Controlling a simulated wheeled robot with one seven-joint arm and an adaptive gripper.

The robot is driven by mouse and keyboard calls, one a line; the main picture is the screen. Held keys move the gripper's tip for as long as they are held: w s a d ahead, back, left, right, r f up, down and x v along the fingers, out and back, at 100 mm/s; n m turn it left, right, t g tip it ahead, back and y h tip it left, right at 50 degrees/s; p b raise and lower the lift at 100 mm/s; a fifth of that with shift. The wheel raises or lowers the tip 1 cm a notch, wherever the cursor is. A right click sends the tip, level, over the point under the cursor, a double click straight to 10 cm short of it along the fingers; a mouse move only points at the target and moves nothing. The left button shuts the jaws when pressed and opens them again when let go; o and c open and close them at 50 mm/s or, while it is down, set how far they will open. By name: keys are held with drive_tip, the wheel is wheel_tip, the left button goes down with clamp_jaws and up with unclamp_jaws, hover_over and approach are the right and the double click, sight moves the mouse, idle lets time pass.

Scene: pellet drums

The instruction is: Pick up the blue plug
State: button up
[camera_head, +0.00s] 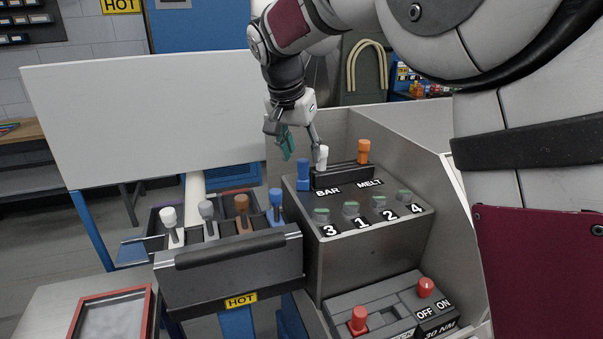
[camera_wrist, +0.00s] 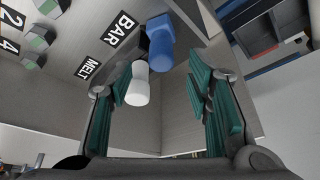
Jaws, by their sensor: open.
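A blue plug (camera_head: 303,174) stands at the left end of the dark strip on the sloped grey panel, near the BAR label. It also shows in the wrist view (camera_wrist: 160,45), beyond the fingertips. A second blue plug (camera_head: 276,204) stands at the right end of the dark rack. My gripper (camera_head: 299,148) is open and empty above the panel strip, with its teal-padded fingers pointing down. In the wrist view, a white plug (camera_wrist: 138,84) lies between the finger lines, closer to the left finger; the blue plug is farther off. Contact with either finger cannot be told.
An orange plug (camera_head: 363,151) stands at the strip's right end. The dark rack (camera_head: 225,277) also holds white, grey and brown plugs. Grey housing walls (camera_head: 330,128) stand behind the panel. Red knobs (camera_head: 425,287) sit on a lower box. A white board (camera_head: 150,115) stands behind left.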

sight(303, 160)
drive_tip(key=x, duration=0.4)
drive_tip(key=shift+a+f+p, duration=0.1)
drive_tip(key=shift+p, duration=0.2)
drive_tip(key=shift+c, duration=0.5)
clamp_jaws()
